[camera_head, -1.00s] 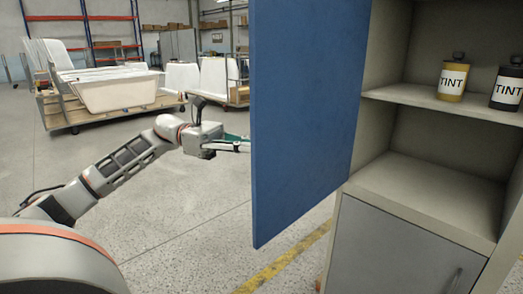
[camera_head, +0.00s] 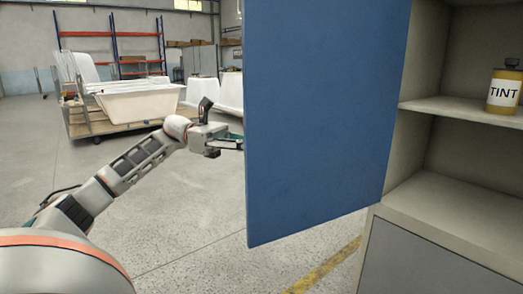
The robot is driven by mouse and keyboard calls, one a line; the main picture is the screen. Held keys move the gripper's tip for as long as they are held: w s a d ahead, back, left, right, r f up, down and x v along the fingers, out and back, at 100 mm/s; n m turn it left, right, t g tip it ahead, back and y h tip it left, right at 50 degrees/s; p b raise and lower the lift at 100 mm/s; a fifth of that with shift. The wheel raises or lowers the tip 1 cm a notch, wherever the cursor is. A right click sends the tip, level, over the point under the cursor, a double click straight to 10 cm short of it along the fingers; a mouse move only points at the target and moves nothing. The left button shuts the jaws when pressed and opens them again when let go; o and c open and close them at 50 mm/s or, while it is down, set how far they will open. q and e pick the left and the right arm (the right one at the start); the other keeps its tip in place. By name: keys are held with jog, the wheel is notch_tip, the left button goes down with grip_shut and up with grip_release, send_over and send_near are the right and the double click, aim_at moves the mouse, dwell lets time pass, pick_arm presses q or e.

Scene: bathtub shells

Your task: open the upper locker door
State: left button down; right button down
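The blue upper locker door (camera_head: 318,125) stands swung open, hinged at the locker's left side, its broad face towards me. The locker (camera_head: 450,195) is beige, and its upper compartment is open to view. My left arm comes in from the left, and my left gripper (camera_head: 236,140) reaches the door's free left edge. Its fingertips go behind the door, so I cannot see whether they are shut or touch anything. My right gripper is not in view.
A yellow TINT bottle (camera_head: 503,90) stands on the locker shelf (camera_head: 450,109). A grey lower door (camera_head: 420,262) is below. A cart with a white bathtub (camera_head: 138,100) and a blue and orange rack (camera_head: 112,42) stand behind. The floor on the left is clear.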

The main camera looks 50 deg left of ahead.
pick_arm(q)
jog(key=shift+a, duration=0.1)
dwell(0.3)
jog(key=c, duration=2.2)
grip_release()
jog(key=shift+a, duration=0.1)
jog(key=v, duration=1.2)
jog(key=shift+s, duration=0.1)
